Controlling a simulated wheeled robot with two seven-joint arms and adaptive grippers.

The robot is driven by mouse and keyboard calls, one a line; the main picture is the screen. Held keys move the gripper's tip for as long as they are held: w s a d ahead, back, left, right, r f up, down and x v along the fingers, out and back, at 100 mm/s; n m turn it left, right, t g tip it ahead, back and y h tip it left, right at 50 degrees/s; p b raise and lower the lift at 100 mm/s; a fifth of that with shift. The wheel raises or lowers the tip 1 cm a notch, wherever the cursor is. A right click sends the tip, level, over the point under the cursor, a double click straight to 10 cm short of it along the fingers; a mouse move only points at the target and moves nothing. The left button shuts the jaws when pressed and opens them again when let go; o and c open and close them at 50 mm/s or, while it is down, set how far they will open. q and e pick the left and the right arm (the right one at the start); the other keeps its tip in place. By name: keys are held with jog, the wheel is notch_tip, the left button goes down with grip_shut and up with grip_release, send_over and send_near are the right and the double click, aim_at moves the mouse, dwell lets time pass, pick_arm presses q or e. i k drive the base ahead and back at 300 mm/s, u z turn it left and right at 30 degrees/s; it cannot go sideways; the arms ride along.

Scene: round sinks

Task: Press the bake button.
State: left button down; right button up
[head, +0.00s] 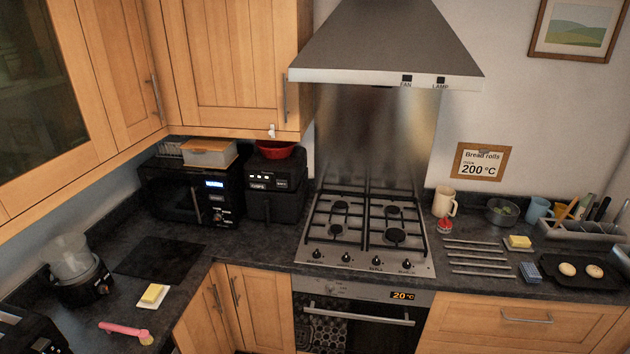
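I cannot make out a button marked bake. A built-in oven (352,322) sits under the gas hob (370,235), with its door shut. Its display (402,296) reads 20 °C, and a small knob (330,290) shows on the left of its panel. A black air fryer (275,200) on the back counter has small lit marks on its front (262,178), too small to read surely. A black microwave (190,192) beside it has a lit blue display (214,184). Neither of my grippers is in view.
A framed note (481,162) on the wall reads "Bread rolls" and 200 °C. A black tray with two rolls (567,269), a cream mug (444,201) and metal bars (476,257) are on the right counter. The hood (385,45) hangs above the hob.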

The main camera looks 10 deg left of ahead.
aim_at(282, 184)
jog(key=z, duration=0.7)
jog(key=i, duration=1.4)
jog(key=u, duration=0.75)
jog(key=i, duration=0.45)
jog(key=u, duration=0.6)
